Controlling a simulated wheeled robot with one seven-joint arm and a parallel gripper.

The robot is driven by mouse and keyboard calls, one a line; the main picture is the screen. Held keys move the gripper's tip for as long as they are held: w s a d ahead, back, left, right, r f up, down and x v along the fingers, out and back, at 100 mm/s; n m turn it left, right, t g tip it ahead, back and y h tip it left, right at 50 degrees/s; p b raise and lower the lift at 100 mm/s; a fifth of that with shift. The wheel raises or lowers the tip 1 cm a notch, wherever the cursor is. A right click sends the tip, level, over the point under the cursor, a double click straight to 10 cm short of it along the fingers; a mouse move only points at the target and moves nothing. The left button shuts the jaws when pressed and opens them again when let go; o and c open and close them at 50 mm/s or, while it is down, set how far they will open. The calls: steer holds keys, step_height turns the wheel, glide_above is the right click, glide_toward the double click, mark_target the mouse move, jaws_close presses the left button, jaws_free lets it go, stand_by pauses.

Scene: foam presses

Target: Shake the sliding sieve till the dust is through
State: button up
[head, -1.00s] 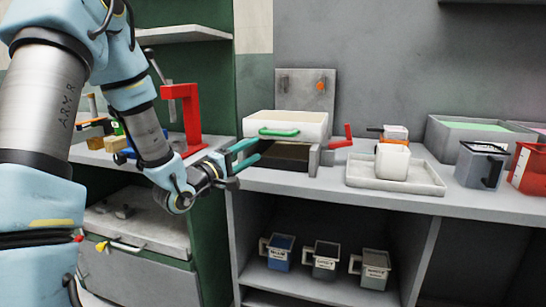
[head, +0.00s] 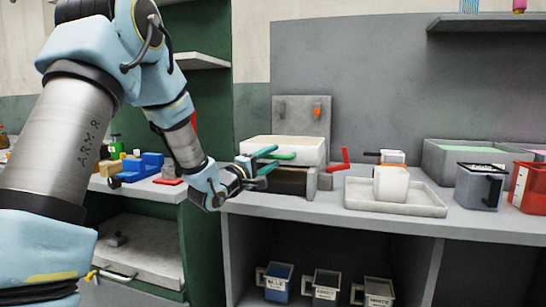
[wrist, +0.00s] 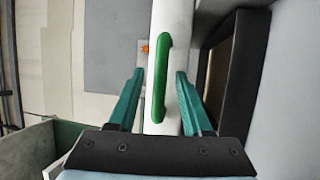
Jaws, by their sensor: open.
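The sliding sieve (head: 308,147) is a white box on top of a dark-fronted grey frame (head: 292,183) on the shelf. Its green handle (head: 284,156) is on its front face. My gripper (head: 267,160) is open, with its teal fingers at the handle's left end in the head view. In the wrist view the green handle (wrist: 160,80) stands between the two spread fingers, with gaps on both sides. The inside of the sieve and any dust are hidden.
A red lever (head: 340,160) sticks up right of the frame. A white tray (head: 412,208) holds a white cup (head: 391,183). A grey container (head: 479,186) and a red one (head: 529,188) stand further right. Labelled jugs (head: 325,284) sit on the shelf below.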

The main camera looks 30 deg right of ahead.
steer(key=shift+w+d+r, duration=0.1)
steer(key=shift+w+d, duration=0.05)
steer(key=shift+d, duration=0.25)
steer(key=shift+c, duration=0.2)
jaws_close()
stand_by(1.0)
